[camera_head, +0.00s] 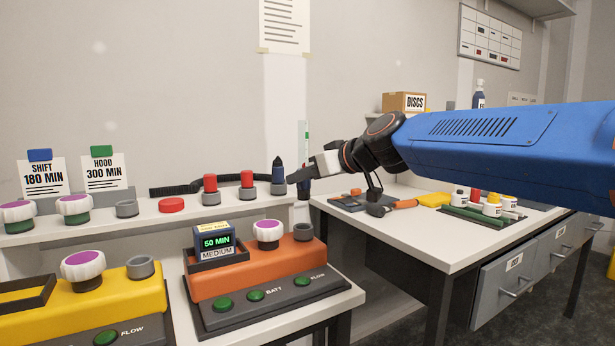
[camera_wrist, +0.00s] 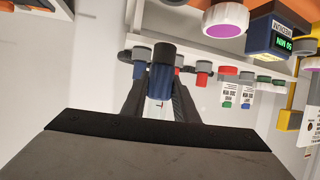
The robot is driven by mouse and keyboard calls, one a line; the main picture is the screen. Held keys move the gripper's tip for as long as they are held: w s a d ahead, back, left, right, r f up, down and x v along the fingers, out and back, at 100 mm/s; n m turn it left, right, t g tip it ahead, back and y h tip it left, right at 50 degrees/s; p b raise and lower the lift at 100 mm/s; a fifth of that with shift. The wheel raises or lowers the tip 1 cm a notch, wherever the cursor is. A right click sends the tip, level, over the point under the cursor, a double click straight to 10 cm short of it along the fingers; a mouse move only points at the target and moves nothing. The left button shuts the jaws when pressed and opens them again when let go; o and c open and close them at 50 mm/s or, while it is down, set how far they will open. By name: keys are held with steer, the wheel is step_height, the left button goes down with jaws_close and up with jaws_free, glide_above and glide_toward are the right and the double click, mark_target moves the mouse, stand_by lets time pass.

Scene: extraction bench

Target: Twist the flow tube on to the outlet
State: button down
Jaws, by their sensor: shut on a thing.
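My gripper (camera_head: 301,181) is shut on the flow tube, above the gap between the wall shelf and the right bench. The tube's clear upper part (camera_head: 307,132), with a green mark, stands about upright above the jaws. Its dark blue lower part (camera_head: 304,192) shows below them. In the wrist view, my gripper (camera_wrist: 160,98) has the tube's blue part (camera_wrist: 161,77) between its fingers, its dark end facing up in the picture. The orange unit (camera_head: 228,283) carries a grey ring outlet (camera_head: 303,231), below the gripper in the picture and apart from the tube. Nothing sits on that outlet.
A dark blue piece (camera_head: 278,173) stands in a grey holder on the shelf (camera_head: 150,218), close left of my gripper. Red-topped pieces (camera_head: 247,179) stand farther left. A purple-topped knob (camera_head: 268,231) is beside the outlet. A yellow unit (camera_head: 120,308) is at lower left.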

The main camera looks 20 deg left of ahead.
mark_target(308, 198)
steer(key=shift+f, duration=0.1)
steer(key=shift+f, duration=2.8)
steer(key=shift+f, duration=1.8)
steer(key=c, duration=1.3)
jaws_free()
steer(key=shift+c, duration=0.2)
steer(key=v, duration=1.7)
steer(key=shift+s+r, duration=0.15)
steer(key=shift+r, duration=0.05)
